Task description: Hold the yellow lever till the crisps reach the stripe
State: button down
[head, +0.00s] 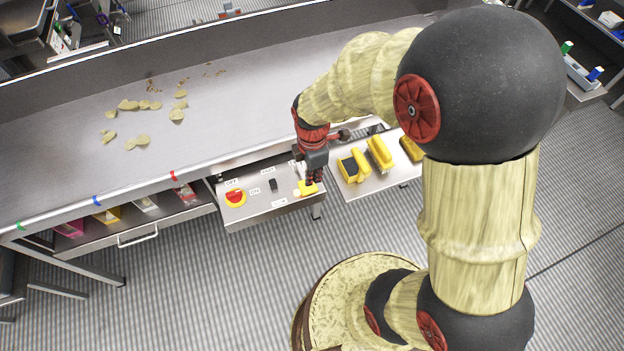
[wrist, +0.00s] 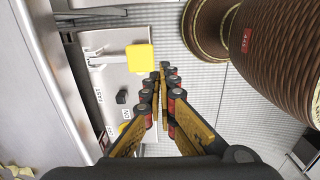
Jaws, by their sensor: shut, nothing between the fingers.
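The yellow lever (head: 306,187) stands at the right end of a small grey control panel (head: 262,212). Its square yellow head (wrist: 140,57) shows in the wrist view. My gripper (head: 314,180) is shut and empty, right by the lever. In the wrist view its fingertips (wrist: 164,68) lie just right of the yellow head; I cannot tell whether they touch it. Several crisps (head: 143,141) lie scattered on the left part of the long grey belt. Red (head: 172,175), blue (head: 97,200) and green (head: 19,226) marks sit along its front edge.
The panel also has a red and yellow stop knob (head: 235,197) and a black switch (head: 273,185). A tray with yellow-and-black items (head: 379,154) stands to the right. Coloured packets (head: 107,215) lie on a shelf under the belt. Large brown ribbed drums (wrist: 283,50) fill the wrist view's upper right.

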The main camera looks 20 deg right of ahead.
jog(key=shift+s+r, duration=0.25)
jog(key=shift+r, duration=0.95)
